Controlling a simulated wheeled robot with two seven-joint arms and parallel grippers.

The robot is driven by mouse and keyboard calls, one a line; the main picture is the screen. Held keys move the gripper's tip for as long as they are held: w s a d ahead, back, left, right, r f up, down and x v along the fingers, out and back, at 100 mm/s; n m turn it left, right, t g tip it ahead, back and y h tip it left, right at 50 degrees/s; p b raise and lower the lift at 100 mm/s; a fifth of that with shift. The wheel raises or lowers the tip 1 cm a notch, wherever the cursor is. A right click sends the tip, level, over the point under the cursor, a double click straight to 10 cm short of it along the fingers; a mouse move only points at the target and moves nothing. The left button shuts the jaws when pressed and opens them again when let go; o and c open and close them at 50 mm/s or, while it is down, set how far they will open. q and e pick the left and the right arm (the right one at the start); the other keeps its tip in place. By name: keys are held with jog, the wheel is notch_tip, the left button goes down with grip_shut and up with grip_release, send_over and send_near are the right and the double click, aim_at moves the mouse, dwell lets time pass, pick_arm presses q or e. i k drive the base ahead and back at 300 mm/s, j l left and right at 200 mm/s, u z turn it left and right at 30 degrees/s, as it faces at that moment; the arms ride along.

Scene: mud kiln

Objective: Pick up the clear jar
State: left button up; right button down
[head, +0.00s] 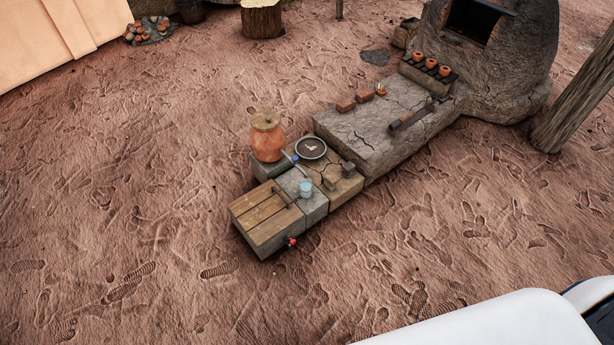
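A small pale blue, see-through vessel (305,190), which looks like the clear jar, stands upright on a grey block (316,207) near the middle of the head view. It is small at this distance, so its rim and contents are hard to tell. Neither my left nor my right gripper shows in this view.
Beside it are a wooden-slatted top (266,216), a large lidded clay pot (267,138) and a round dark dish (311,148). A long cracked slab (372,128) runs to a mud kiln (510,62). A post (578,92) stands right. Open ground lies in front.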

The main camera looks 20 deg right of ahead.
aim_at(305, 183)
jog(key=i+z, duration=0.2)
jog(key=i, duration=0.55)
jog(key=i+j+z, duration=0.15)
jog(key=i, duration=0.6)
